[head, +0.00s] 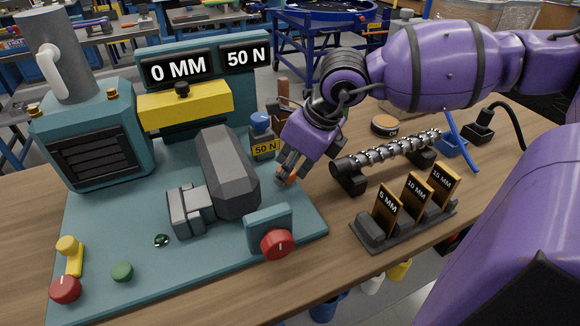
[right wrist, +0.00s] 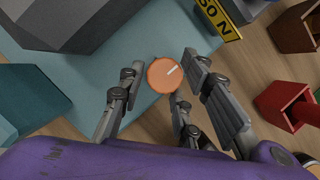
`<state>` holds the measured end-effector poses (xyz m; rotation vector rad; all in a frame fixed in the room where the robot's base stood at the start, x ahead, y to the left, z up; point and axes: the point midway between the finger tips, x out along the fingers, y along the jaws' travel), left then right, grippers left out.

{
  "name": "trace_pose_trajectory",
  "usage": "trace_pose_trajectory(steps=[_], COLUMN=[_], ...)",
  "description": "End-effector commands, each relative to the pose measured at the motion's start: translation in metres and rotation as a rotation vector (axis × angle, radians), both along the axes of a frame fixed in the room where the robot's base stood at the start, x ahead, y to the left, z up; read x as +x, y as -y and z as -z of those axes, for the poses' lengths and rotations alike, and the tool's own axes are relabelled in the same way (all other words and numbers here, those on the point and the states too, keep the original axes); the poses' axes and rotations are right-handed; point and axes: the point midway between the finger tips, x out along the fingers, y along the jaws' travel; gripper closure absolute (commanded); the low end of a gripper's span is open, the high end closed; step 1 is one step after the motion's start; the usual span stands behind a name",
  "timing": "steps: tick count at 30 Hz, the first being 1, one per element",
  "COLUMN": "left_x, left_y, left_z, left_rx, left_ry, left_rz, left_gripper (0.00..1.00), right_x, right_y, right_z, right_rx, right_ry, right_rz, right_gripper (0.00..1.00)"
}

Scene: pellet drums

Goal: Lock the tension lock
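An orange round knob (right wrist: 164,75) with a white line on its face shows in the right wrist view; I take it to be the tension lock, though no label names it. My right gripper (right wrist: 163,80) is open, with its fingers apart on either side of the knob; whether they touch it I cannot tell. In the head view, the right gripper (head: 286,177) points down at the right edge of the teal base plate (head: 120,230), its fingers hiding most of the orange knob (head: 291,181). My left gripper is not in view.
A blue-topped weight (head: 262,138) labelled 50 N stands just behind the gripper. A teal block with a red knob (head: 277,244) is in front. A metal screw (head: 390,153) and a rack of MM plates (head: 403,222) lie right. Displays read 0 MM (head: 179,68) and 50 N (head: 246,56).

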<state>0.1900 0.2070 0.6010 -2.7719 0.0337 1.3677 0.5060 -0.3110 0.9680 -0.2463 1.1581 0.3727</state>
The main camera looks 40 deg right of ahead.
Motion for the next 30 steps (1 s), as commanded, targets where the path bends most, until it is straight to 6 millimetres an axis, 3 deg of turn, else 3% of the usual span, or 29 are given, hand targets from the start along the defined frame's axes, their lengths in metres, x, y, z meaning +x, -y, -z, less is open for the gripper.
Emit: trace_pose_trajectory(steps=[2, 16, 24, 30], left_x=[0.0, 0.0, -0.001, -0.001], left_y=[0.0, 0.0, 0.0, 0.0], left_z=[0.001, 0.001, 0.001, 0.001], left_rx=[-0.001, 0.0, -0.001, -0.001], left_ry=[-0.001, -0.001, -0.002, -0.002], left_rz=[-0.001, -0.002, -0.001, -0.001], left_gripper=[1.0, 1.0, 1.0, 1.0], right_x=[-0.005, -0.001, -0.002, -0.004], right_y=[-0.002, 0.0, 0.001, 0.0], right_z=[0.006, 0.0, -0.026, -0.034], right_rx=[0.006, -0.001, -0.007, -0.004], right_ry=[-0.017, -0.004, -0.007, -0.016], right_rz=[-0.001, 0.0, -0.004, -0.014], right_gripper=[0.58, 0.58, 0.58, 0.58])
